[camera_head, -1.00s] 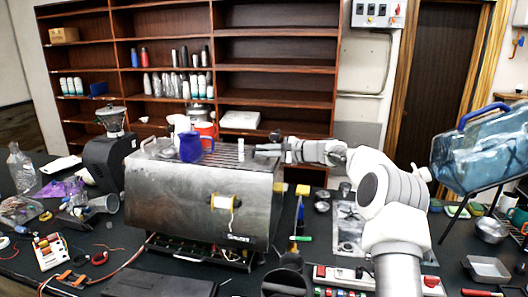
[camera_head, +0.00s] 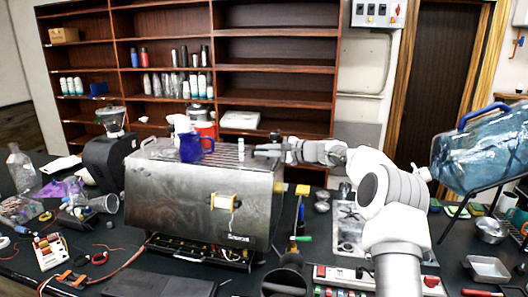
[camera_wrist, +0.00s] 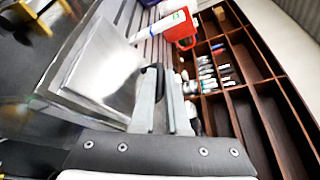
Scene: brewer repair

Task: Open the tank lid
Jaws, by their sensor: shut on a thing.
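The brewer (camera_head: 185,195) is a large brushed-metal box on the dark bench. My gripper (camera_head: 264,151) is at the right end of its top. In the wrist view my gripper (camera_wrist: 158,80) is shut on a small dark piece at its fingertips, which looks like the handle of the tank lid. The tank lid (camera_wrist: 98,65) looks like the pale, shiny square plate left of the fingers. I cannot tell whether it is raised. In the head view my gripper and arm hide it.
A white cylinder (camera_head: 241,150) stands on the brewer top left of my gripper; a blue pitcher (camera_head: 190,148) is farther left. A red-and-white jug (camera_head: 205,126) stands behind. A grinder (camera_head: 110,155) is at left and a large water bottle (camera_head: 482,148) at right.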

